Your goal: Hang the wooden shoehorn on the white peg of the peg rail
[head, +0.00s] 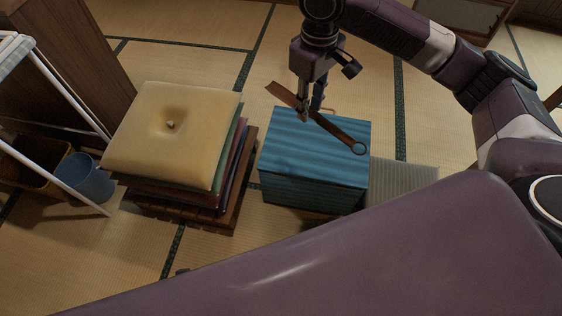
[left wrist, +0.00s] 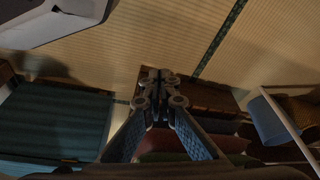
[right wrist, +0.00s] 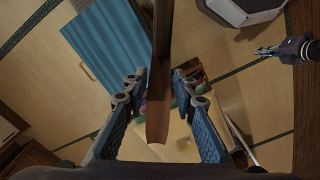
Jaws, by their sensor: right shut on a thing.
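The wooden shoehorn (head: 336,132) is long and brown with a ring at one end. My right gripper (head: 304,117) is shut on it and holds it tilted above the blue box, ring end toward the lower right in the head view. In the right wrist view the shoehorn (right wrist: 160,75) runs between the two fingers. My left gripper (left wrist: 158,82) is shut and empty in its wrist view, and outside the head view. It also shows at the upper right of the right wrist view (right wrist: 275,51). The peg rail and its white peg are not in view.
The blue box (head: 300,187) stands below the shoehorn. A stack of cushions (head: 165,140) on a slatted wooden base is left of it. A white-framed rack (head: 62,85), blue bin (head: 85,178) and wooden cabinet stand at the left. Tatami floor behind the box is clear.

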